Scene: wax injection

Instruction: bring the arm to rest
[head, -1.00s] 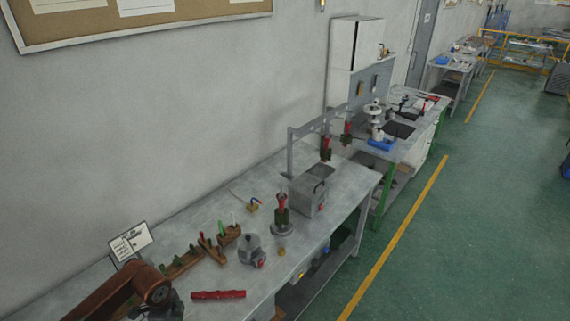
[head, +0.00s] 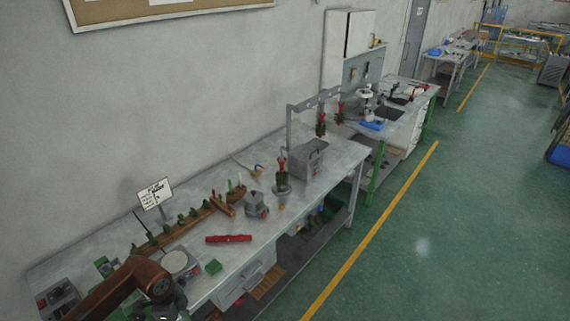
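My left arm, brown, comes in at the lower left of the head view, over the near end of the workbench (head: 150,268). Its dark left gripper (head: 168,308) is at the bottom edge and partly cut off. I cannot make out its fingers or whether it holds anything. My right arm and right gripper are not in view.
A red tool (head: 228,239), a grey pot (head: 255,204) and a grey box (head: 309,160) stand farther along. The green floor at right is clear.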

